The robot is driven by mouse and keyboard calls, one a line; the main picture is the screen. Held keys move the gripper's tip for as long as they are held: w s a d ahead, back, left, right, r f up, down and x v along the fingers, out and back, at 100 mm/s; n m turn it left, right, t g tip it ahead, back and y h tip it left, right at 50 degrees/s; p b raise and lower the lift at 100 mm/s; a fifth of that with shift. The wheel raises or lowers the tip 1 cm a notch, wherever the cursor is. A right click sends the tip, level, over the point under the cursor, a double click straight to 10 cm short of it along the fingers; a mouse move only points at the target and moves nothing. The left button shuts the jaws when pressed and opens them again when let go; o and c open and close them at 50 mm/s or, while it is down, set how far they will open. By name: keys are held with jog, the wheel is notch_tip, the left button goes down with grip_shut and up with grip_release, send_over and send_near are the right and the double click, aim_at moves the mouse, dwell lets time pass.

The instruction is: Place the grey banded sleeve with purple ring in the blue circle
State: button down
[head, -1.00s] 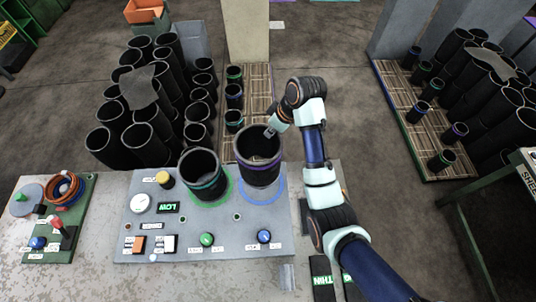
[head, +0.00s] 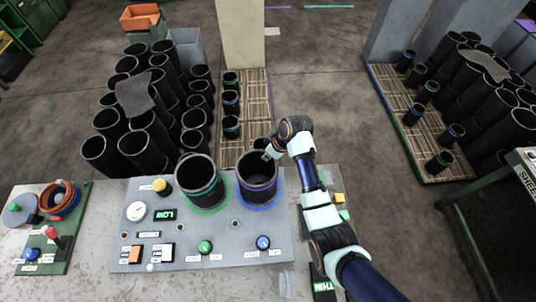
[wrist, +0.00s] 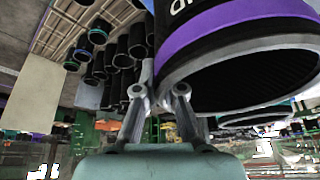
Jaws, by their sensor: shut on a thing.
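The grey banded sleeve with the purple ring (head: 258,188) stands upright over the blue circle (head: 280,197) on the grey panel. Its base appears inside the circle; I cannot tell whether it touches the panel.
A teal-banded sleeve (head: 199,182) stands close on the left in the green circle (head: 212,209). The panel (head: 130,245) also carries a gauge, buttons and knobs. Several black sleeves (head: 145,130) crowd the floor behind. Yellow and green blocks (head: 341,205) lie to the right of the panel.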

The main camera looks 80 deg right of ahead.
jog(key=c, duration=1.3)
grip_release()
jog(key=shift+f, duration=0.1)
jog(key=p+v, duration=0.1)
jog(key=v, duration=1.1)
jog(key=shift+d, duration=0.1)
jog(key=shift+w, duration=0.15)
